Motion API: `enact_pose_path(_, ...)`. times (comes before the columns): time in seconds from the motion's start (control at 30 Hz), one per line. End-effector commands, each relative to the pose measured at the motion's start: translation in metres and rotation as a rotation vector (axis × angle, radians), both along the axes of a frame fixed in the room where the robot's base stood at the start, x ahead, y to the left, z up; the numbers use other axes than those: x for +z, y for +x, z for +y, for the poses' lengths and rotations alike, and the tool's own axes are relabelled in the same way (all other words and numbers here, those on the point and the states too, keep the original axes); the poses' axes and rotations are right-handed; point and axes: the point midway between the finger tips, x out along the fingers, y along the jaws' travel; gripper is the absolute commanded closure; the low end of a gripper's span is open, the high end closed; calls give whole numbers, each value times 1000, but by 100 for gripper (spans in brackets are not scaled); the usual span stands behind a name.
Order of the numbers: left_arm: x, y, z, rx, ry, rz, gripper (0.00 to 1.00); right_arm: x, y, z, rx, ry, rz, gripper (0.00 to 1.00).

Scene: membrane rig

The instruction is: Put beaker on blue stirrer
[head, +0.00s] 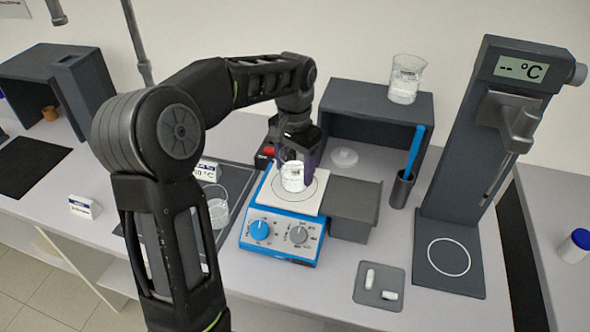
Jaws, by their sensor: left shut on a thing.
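The blue stirrer (283,246) stands mid-bench, with a blue and a grey knob on its front and a white top plate (312,202) bearing a printed circle. My left gripper (296,152) points down over the plate and is shut on a small glass beaker (293,178) with white contents. The beaker is upright within the circle, at or just above the plate; I cannot tell whether it touches. The fingers hide part of its upper rim. My right gripper is not in view.
Another beaker (218,212) stands left of the stirrer, close to my arm. A third beaker (405,78) is on a dark open box (345,110). A grey block (352,203) adjoins the stirrer's right. A pad (366,292) with white bars and a tall °C stand (487,160) are further right.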

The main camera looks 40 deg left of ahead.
Motion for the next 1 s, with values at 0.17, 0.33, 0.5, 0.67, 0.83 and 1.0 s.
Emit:
enact_pose_path(0.17, -3, 0, 0, 0, 0, -1, 89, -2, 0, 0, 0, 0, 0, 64)
enact_pose_path(0.33, -3, 0, 0, 0, 0, 0, 26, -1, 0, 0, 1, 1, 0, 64)
enact_pose_path(0.5, -3, 0, 0, 0, 0, 0, 14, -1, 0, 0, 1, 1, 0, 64)
enact_pose_path(0.67, -3, 0, 0, 0, 0, 0, 14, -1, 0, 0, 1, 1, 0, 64)
enact_pose_path(0.83, 3, 0, 0, 0, 0, -1, 14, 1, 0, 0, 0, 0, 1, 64)
enact_pose_path(1.0, 23, 1, 0, 0, 1, -5, 14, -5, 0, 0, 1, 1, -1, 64)
